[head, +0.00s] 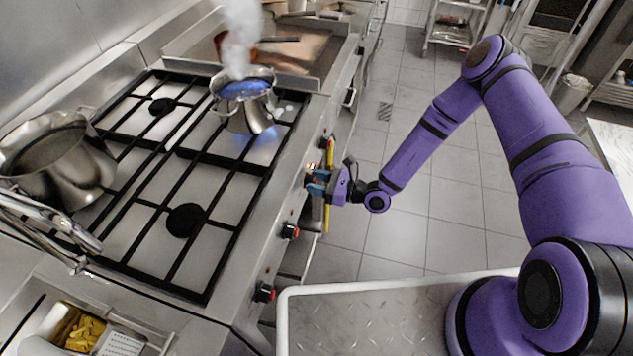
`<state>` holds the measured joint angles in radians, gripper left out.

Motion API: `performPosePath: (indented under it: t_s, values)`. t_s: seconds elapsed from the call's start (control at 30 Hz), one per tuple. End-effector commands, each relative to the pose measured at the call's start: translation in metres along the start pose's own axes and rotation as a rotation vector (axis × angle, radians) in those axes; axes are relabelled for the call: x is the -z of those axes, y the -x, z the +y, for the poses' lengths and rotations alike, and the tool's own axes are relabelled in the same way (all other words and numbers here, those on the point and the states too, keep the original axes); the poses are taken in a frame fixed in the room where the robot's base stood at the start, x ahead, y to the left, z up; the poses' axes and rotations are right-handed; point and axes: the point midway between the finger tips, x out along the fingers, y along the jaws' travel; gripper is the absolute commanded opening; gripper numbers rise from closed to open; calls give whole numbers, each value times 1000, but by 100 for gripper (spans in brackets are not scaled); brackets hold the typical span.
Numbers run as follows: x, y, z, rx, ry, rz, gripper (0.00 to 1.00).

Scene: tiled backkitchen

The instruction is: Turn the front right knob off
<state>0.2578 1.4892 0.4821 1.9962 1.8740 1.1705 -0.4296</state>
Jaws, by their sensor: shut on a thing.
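The stove's front panel (276,215) carries a row of dark knobs with red marks. My gripper (312,181) is at this panel, shut on a knob that its fingers mostly hide. The knob's turn angle cannot be read. Two other knobs sit nearer me, a middle one (290,231) and a nearest one (265,292). Another knob (326,141) shows beyond my gripper. A steaming steel pot (246,116) with blue contents stands on the far front burner, and a blue flame glows under it.
A large steel pot (62,165) stands at the left of the stove. A griddle (285,58) lies beyond the burners. A fryer basket with yellow food (82,333) is at lower left. The tiled floor (425,215) is clear.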

Motion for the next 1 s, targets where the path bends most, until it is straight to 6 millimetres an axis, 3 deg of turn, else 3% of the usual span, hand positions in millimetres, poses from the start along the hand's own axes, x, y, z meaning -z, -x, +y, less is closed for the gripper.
performPosePath:
  t_s: [1.0]
  values:
    - [1, 0, -3, 2, -958, -2, 20]
